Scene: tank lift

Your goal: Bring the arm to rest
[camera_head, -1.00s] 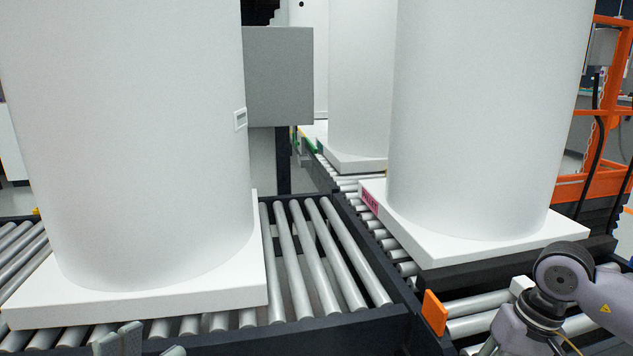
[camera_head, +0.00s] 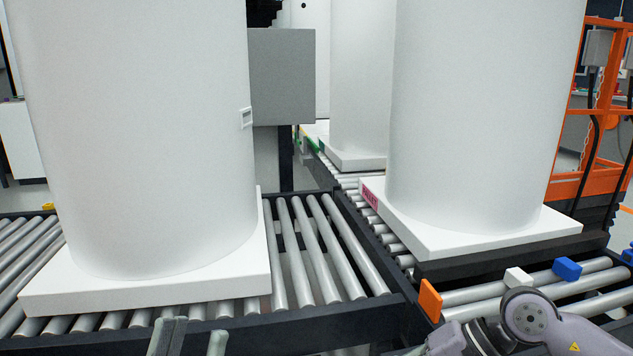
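My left gripper (camera_head: 192,342) shows only by its fingertips at the bottom edge, in front of the left roller conveyor. The two grey fingertips stand apart with nothing visible between them. My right arm (camera_head: 530,316) lies low in the bottom right corner, over the front of the right conveyor's rollers. Its gripper is out of the picture.
A tall white tank stands on a white pallet (camera_head: 150,296) on the left rollers. Another stands on a pallet (camera_head: 490,242) to the right. Orange (camera_head: 430,300), white (camera_head: 517,279) and blue (camera_head: 567,269) blocks sit near my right arm. An orange frame (camera_head: 600,120) stands far right.

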